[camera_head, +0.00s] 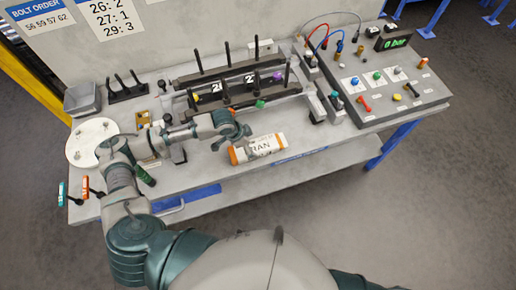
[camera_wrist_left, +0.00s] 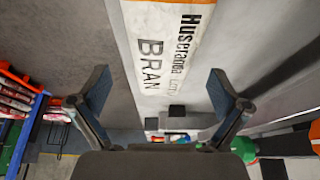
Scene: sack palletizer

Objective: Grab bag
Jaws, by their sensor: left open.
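The bag (camera_head: 265,147) is white with orange ends and black lettering. It lies on the bench near the front edge in the head view. In the left wrist view the bag (camera_wrist_left: 170,50) runs in from the top, with "BRAN" readable on it. My left gripper (camera_head: 236,141) is beside the bag's left part in the head view. In the wrist view its fingers are spread wide, with the bag's printed side beyond the gap between them. I cannot tell whether a finger touches the bag. My right gripper is not in view.
The grey bench (camera_head: 210,170) has a rack of black rods (camera_head: 230,80) behind the bag. A control panel (camera_head: 385,85) with knobs and cables stands at the right. A round white plate (camera_head: 88,140) is at the left. Bare bench surface lies left of the bag.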

